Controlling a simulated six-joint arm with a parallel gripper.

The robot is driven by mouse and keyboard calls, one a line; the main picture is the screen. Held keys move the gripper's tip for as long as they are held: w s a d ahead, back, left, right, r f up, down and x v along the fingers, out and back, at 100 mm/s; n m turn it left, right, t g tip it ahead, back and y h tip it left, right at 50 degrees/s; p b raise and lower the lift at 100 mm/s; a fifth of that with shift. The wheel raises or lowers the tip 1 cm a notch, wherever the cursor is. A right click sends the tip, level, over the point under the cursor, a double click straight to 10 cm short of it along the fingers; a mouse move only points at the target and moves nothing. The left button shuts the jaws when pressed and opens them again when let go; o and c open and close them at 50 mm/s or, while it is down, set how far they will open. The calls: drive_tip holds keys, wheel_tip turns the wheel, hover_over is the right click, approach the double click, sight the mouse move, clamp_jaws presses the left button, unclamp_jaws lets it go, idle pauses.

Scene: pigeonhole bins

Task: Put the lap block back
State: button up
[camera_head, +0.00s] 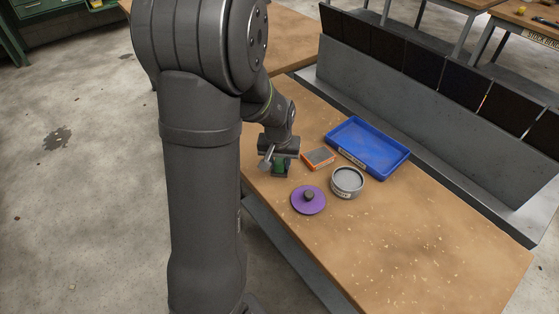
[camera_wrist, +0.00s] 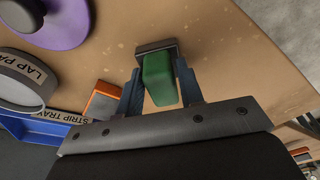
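I take the lap block to be the green block with a dark grey plate at its far end; no label on it is readable. In the wrist view the green block (camera_wrist: 160,82) sits between my two fingers, which appear to touch both its sides near the plate. In the head view my gripper (camera_head: 276,161) points down at the table's left edge, with the green block (camera_head: 280,168) under it. I cannot tell whether the block rests on the table. A blue tray (camera_head: 385,142), labelled "STRIP TRAY" in the wrist view (camera_wrist: 38,128), holds nothing I can see.
A round grey tin (camera_head: 347,181), its label starting "LAP PA", stands right of my gripper. A purple disc (camera_head: 308,201) with a dark knob lies in front of it. An orange-and-grey block (camera_head: 318,158) lies by the tray. A grey bin row (camera_head: 430,92) stands behind. The table's near right is clear.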

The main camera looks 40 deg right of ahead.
sight(279, 163)
drive_tip(key=o, duration=0.6)
drive_tip(key=shift+r, duration=0.1)
drive_tip(key=shift+s+a+r, duration=0.15)
drive_tip(key=shift+r, duration=1.15)
drive_tip(key=shift+s+a+r, duration=0.1)
drive_tip(key=shift+s+r, duration=0.05)
drive_tip(key=shift+r, duration=1.15)
drive_tip(key=shift+s+a+r, duration=0.15)
drive_tip(key=shift+r, duration=1.15)
drive_tip(key=shift+f, duration=0.1)
drive_tip(key=shift+w+d+f, duration=0.15)
drive_tip(key=shift+f, duration=1.15)
drive_tip(key=shift+w+d+f, duration=0.1)
drive_tip(key=shift+w+f, duration=0.05)
drive_tip(key=shift+f, duration=1.15)
drive_tip(key=shift+w+d+f, duration=0.15)
drive_tip(key=shift+f, duration=1.15)
